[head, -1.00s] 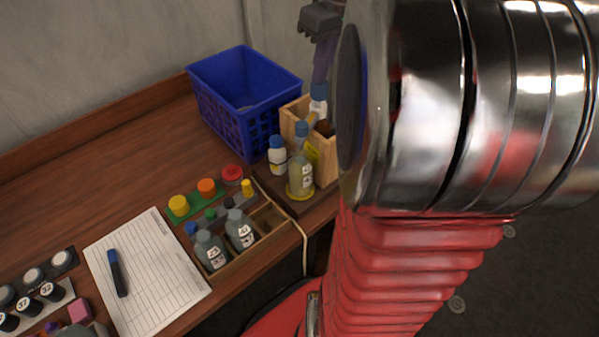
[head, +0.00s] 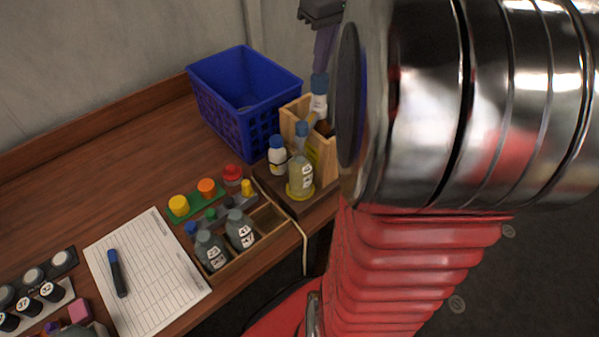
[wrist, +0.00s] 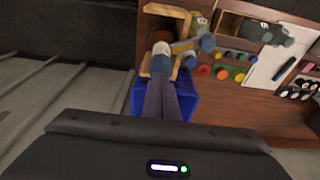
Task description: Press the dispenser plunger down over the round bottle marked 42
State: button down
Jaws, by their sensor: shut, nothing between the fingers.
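The dispenser stands in a wooden frame (head: 327,158) at the table's right end. Its blue-topped plunger (head: 319,84) stands above a white part, and a yellowish spout (wrist: 184,46) reaches sideways in the wrist view. A round bottle (head: 300,178) of pale yellow liquid stands upright on a yellow ring in front of the frame. Its label is too small to read surely. My gripper (head: 322,68) is shut and empty, pointing down directly over the plunger's blue top, at or very near contact. In the wrist view the fingertips (wrist: 160,76) meet the blue top; any gap is hidden.
A small white bottle (head: 277,156) with a blue cap stands left of the round bottle. A blue crate (head: 225,105) is behind. A wooden rack (head: 262,232) with grey bottles, coloured caps and a paper sheet (head: 150,275) lie to the left. My arm hides the right side.

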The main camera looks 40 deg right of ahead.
jog(key=shift+r, duration=2.3)
jog(key=shift+a, duration=0.15)
jog(key=shift+a+f, duration=0.1)
jog(key=shift+a, duration=0.25)
jog(key=s+a+f+t, duration=0.1)
jog(key=a+f, duration=0.2)
jog(key=a, duration=0.5)
jog(key=s+a+f+t, duration=0.1)
jog(key=s+a+f, duration=0.1)
jog(key=a, duration=0.5)
jog(key=s+a+f+t, duration=0.1)
jog(key=s+a+f, duration=0.6)
jog(key=a+f, duration=0.3)
jog(key=shift+a+f, duration=0.15)
jog(key=shift+a, duration=0.7)
jog(key=shift+s, duration=0.1)
